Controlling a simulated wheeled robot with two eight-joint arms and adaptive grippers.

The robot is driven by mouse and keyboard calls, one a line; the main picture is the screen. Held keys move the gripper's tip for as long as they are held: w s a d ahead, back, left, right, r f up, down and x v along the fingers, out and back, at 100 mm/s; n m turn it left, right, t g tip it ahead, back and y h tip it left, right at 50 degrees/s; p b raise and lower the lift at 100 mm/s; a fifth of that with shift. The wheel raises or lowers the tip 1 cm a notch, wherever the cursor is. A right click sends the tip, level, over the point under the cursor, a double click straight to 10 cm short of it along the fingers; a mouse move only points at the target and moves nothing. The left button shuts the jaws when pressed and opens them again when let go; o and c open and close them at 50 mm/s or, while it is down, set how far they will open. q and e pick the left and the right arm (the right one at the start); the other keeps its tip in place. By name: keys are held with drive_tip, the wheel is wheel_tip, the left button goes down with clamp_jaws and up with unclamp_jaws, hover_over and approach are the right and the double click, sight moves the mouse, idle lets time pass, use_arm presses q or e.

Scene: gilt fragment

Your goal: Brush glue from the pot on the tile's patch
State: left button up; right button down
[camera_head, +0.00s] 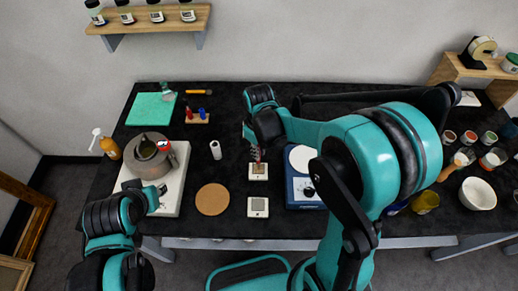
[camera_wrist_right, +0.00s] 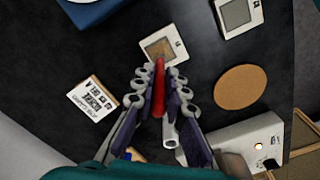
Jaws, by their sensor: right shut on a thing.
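My right gripper (camera_head: 256,150) is over the back tile (camera_head: 258,172). In the right wrist view the right gripper (camera_wrist_right: 158,82) is shut on a red-handled brush (camera_wrist_right: 158,88). The brush's far end is over or at the near edge of this tile (camera_wrist_right: 152,56), which has a brownish patch (camera_wrist_right: 163,47); contact is unclear. A second tile (camera_head: 258,207) with a pale grey patch lies in front of it. The grey-brown glue pot (camera_head: 147,166) stands on a white heater slab (camera_head: 168,202) at the left. My left gripper (camera_head: 161,189) is by the slab's front; its fingers are unclear.
A blue scale (camera_head: 299,188) stands right, partly behind my arm. A wooden holder (camera_head: 197,120), a teal mat (camera_head: 150,109) and an orange bottle (camera_head: 110,148) are at the left.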

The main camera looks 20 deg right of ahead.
drive_tip(key=shift+s+a, duration=0.25)
drive_tip(key=shift+s, duration=0.5)
drive_tip(key=shift+r+p, duration=2.3)
drive_tip(key=shift+r, duration=0.65)
drive_tip(key=shift+r, duration=0.1)
wheel_tip(320, 180, up, 3)
drive_tip(key=shift+f+p, duration=0.1)
drive_tip(key=shift+p, duration=1)
wheel_tip(320, 180, down, 7)
drive_tip(key=b, duration=0.6)
